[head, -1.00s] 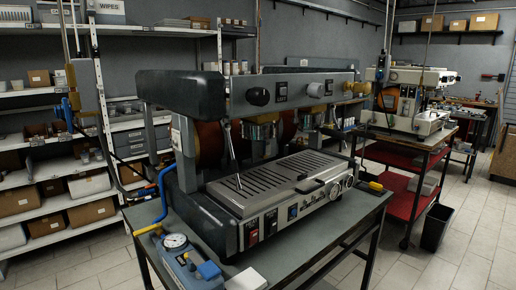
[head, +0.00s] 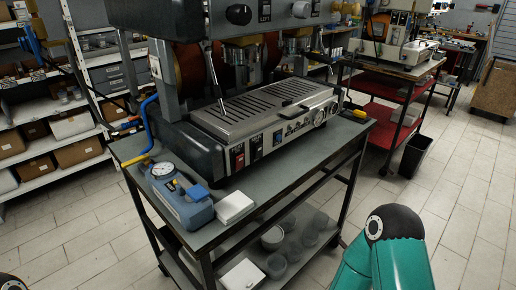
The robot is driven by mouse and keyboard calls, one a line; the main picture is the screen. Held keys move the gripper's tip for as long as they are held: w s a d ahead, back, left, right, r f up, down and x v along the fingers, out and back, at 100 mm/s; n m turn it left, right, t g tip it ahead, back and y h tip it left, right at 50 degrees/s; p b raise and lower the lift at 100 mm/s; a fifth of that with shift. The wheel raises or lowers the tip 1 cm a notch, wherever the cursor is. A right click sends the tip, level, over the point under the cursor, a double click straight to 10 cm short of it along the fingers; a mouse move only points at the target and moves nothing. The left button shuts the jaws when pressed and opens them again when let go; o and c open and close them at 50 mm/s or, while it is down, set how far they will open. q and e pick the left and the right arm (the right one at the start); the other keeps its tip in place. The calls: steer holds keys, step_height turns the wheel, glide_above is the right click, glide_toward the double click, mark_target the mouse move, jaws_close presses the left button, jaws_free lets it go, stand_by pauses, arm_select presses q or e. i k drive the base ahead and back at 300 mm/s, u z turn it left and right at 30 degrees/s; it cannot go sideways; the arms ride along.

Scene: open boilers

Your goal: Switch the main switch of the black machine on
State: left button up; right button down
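The black machine (head: 160,140) is an espresso machine with dark end covers and a steel drip tray (head: 265,107), standing on a wheeled grey table. Low on its front panel, near the left end, is a red rocker switch (head: 237,157). A dark switch (head: 256,148) sits just right of it, and a blue one (head: 278,138) further right. Which of these is the main switch, and its position, I cannot tell from the picture. Neither gripper is in view. A teal link of my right arm shows at the bottom right, apart from the table.
A blue gauge box (head: 180,205) and a white box (head: 235,207) stand on the table's front left corner (head: 215,233). A red cart (head: 375,125) and a black bin (head: 412,155) stand at the right. Tiled floor is clear in front.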

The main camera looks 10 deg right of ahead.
mark_target(258, 149)
steer(key=u, duration=1)
steer(key=k, duration=1.1)
steer(key=z, duration=0.7)
steer(key=i, duration=1)
steer(key=u, duration=0.05)
